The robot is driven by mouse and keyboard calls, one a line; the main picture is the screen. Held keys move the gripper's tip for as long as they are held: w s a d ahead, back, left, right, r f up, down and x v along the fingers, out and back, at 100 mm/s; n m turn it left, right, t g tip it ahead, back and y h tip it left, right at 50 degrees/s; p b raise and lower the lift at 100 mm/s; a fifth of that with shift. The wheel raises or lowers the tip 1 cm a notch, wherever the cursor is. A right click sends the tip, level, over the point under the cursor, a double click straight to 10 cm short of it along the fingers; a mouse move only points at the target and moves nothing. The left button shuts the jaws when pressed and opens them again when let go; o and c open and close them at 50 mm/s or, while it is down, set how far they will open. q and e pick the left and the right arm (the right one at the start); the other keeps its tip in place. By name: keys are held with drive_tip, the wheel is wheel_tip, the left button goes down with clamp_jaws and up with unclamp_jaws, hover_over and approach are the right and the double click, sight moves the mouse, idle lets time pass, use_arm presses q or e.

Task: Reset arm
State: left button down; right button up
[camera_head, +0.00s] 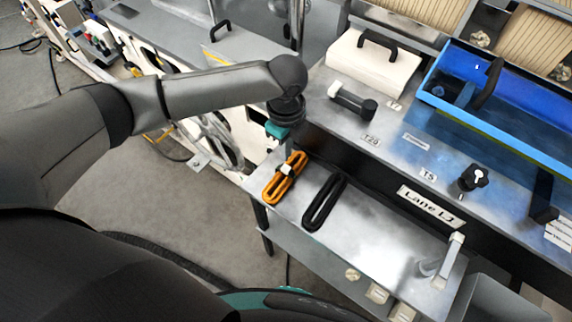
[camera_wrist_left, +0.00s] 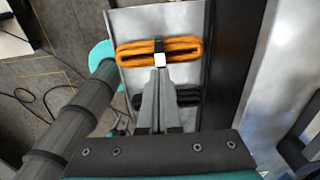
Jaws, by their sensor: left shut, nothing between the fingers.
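My left gripper (camera_head: 287,150) hangs from the arm that comes in from the left, above the far left end of a metal shelf (camera_head: 335,240). In the left wrist view its fingers (camera_wrist_left: 158,80) are shut with nothing between them. An orange coiled bundle with a black and white tie (camera_head: 285,178) lies on the shelf just below the fingertips; it also shows in the left wrist view (camera_wrist_left: 185,48). I cannot tell whether the fingertips touch it. A black coiled bundle (camera_head: 324,202) lies to its right, partly hidden behind the fingers in the left wrist view. My right gripper is not in view.
A raised metal counter behind the shelf holds a black-ended handle (camera_head: 352,103), a white case (camera_head: 375,65), a blue tray (camera_head: 460,127) and a black knob (camera_head: 473,178). A white lever (camera_head: 448,260) stands at the shelf's right end. The shelf's middle is clear.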

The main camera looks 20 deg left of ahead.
use_arm(q)
drive_tip(key=shift+r+p, duration=0.8)
drive_tip(key=shift+r, duration=0.05)
